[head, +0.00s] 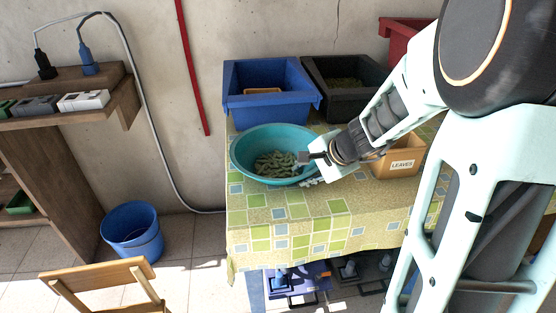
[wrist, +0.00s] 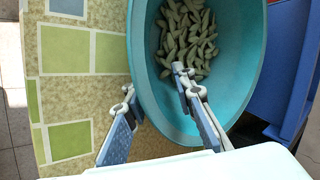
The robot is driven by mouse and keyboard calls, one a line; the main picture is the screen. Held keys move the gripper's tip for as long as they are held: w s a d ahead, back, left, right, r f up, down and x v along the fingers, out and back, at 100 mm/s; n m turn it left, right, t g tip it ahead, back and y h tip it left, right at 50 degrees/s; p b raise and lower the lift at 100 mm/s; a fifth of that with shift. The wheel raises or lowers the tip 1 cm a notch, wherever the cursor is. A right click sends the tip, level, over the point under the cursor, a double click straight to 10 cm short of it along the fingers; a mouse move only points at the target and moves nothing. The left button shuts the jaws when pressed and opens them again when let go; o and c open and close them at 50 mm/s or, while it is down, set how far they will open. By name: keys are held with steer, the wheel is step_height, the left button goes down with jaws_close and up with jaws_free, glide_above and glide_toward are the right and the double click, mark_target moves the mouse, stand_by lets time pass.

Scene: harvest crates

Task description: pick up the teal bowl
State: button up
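The teal bowl (head: 246,150) stands on the patterned tablecloth, upright, with several green pods (head: 277,164) inside. My gripper (head: 308,162) is at the bowl's right side in the head view, near the rim. In the wrist view the bowl (wrist: 145,62) fills the middle and right. There my gripper (wrist: 154,80) is open, one finger over the tablecloth outside the bowl and the other over its inside, with the bowl's wall between them. I cannot tell whether either finger touches the wall.
A blue crate (head: 270,112) and a black crate (head: 318,72) stand behind the bowl. A tan box labelled LEAVES (head: 402,164) is to the right, close to my arm. The table's front left (head: 265,225) is clear. A blue bucket (head: 132,232) and wooden chair (head: 97,278) are left of the table.

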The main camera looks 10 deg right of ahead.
jaws_close()
steer(key=shift+r, duration=0.1)
